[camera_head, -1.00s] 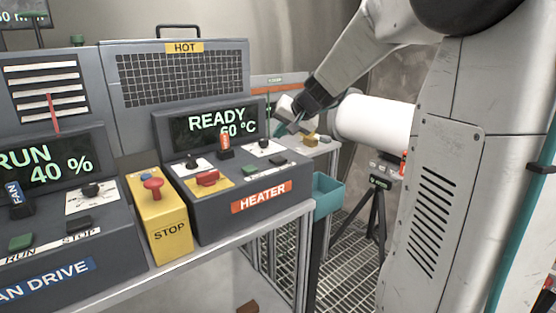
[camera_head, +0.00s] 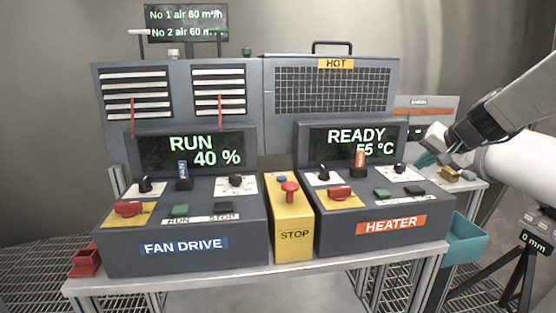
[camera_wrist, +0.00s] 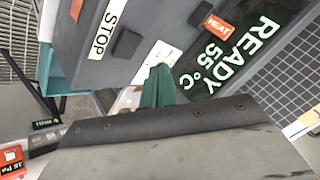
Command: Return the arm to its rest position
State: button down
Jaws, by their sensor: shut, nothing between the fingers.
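My gripper (camera_head: 426,160) is at the right of the head view, with its teal fingertips beside the upper right end of the heater panel (camera_head: 392,226). The arm comes in from the right edge. In the wrist view the teal fingers (camera_wrist: 158,86) are together and hold nothing. Behind them are the heater's STOP label and its READY 55 °C display (camera_wrist: 222,55). I cannot tell whether the fingertips touch the panel or only overlap it in the picture.
The fan drive panel (camera_head: 185,245) reads RUN 40 %. A yellow STOP box (camera_head: 293,235) stands between the panels. At the right are a teal bin (camera_head: 466,240), a white cylinder (camera_head: 520,165) and a tripod (camera_head: 515,275). A red bin (camera_head: 86,262) sits at the left.

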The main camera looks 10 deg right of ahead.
jog(key=s+a+f+n+g, duration=0.2)
jog(key=s+a, duration=0.4)
jog(key=s, duration=0.5)
jog(key=s+a+f+n+g+h, duration=0.1)
jog(key=s+a+f+n+g, duration=0.1)
jog(key=s+a, duration=0.4)
jog(key=s+a+f+n+g, duration=0.2)
jog(key=s+a, duration=0.4)
jog(key=s, duration=1)
jog(key=shift+a+n+g+h, duration=0.25)
jog(key=shift+n+g+h, duration=0.05)
jog(key=shift+n+g, duration=0.45)
jog(key=shift+s, duration=0.1)
